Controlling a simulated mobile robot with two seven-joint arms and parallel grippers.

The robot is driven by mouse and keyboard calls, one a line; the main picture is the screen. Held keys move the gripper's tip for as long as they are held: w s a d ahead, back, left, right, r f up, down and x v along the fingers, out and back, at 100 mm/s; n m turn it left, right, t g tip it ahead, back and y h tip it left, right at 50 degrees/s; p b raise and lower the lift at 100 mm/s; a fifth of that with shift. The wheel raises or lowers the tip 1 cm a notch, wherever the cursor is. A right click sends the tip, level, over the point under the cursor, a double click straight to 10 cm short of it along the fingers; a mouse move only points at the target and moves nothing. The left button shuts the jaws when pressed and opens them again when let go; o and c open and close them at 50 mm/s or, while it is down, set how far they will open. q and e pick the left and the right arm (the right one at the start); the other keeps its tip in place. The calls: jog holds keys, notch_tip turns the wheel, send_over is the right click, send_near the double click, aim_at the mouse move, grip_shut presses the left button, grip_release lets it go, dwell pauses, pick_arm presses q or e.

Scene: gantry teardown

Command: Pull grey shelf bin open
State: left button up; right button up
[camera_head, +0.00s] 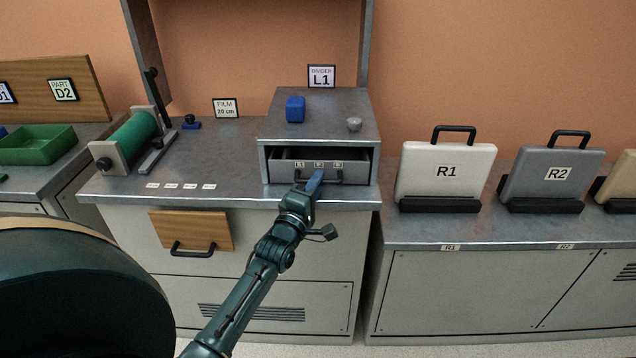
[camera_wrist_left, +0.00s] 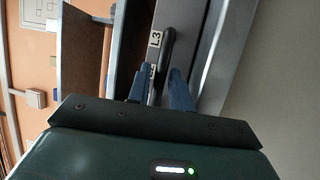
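The grey shelf bin (camera_head: 282,170) sits in a metal housing on the workbench, with labels along its front and a dark gap above it. Its black bar handle (camera_head: 335,181) is partly hidden by my left gripper (camera_head: 314,182), which reaches up to the bin front. My right gripper is not in view.
A blue block (camera_head: 295,109) and a small grey knob (camera_head: 354,124) are on the housing top. A green film roller (camera_head: 132,138) stands left on the bench. Cases R1 (camera_head: 446,172) and R2 (camera_head: 552,180) stand on the right counter. A wooden drawer front (camera_head: 190,230) is below.

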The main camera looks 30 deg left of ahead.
pick_arm(q)
jog(key=shift+w+r, duration=0.1)
jog(key=shift+w, duration=0.4)
grip_shut()
